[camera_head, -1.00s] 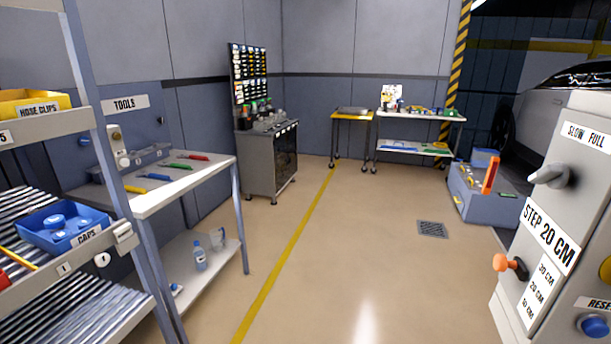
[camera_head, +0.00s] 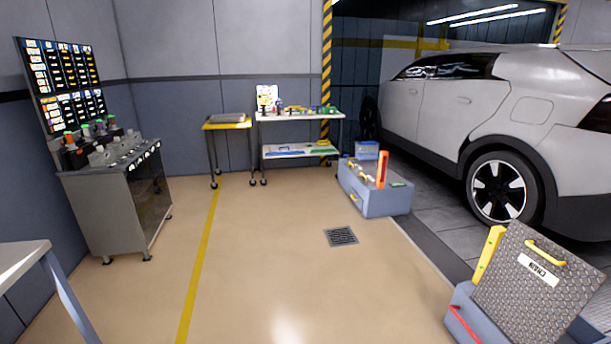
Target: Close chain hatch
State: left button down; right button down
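The chain hatch (camera_head: 535,290) is a grey patterned metal plate with a white "CHAIN" label and a yellow handle (camera_head: 545,252). It stands raised and tilted over a blue-grey box (camera_head: 460,315) at the lower right. A yellow bar (camera_head: 489,255) stands along its left edge, and a red strip (camera_head: 464,326) lies at the front of the box. The lower part of the box is cut off by the picture edge. Neither of my grippers shows in the view.
A white car (camera_head: 450,110) stands at the right behind the hatch. A blue-grey box (camera_head: 375,195) with an orange upright piece sits mid-floor, near a floor drain (camera_head: 341,236). A tool cabinet (camera_head: 120,200) stands left. The middle floor is clear.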

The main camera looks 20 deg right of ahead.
aim_at(532, 288)
jog(key=i+l+z, duration=0.15)
jog(key=i+z, duration=0.8)
jog(key=i+j+z, duration=0.1)
jog(key=i+z, duration=0.25)
jog(key=z, duration=0.15)
jog(key=i+j+z, duration=0.3)
jog(key=z, duration=0.15)
jog(key=i, duration=0.05)
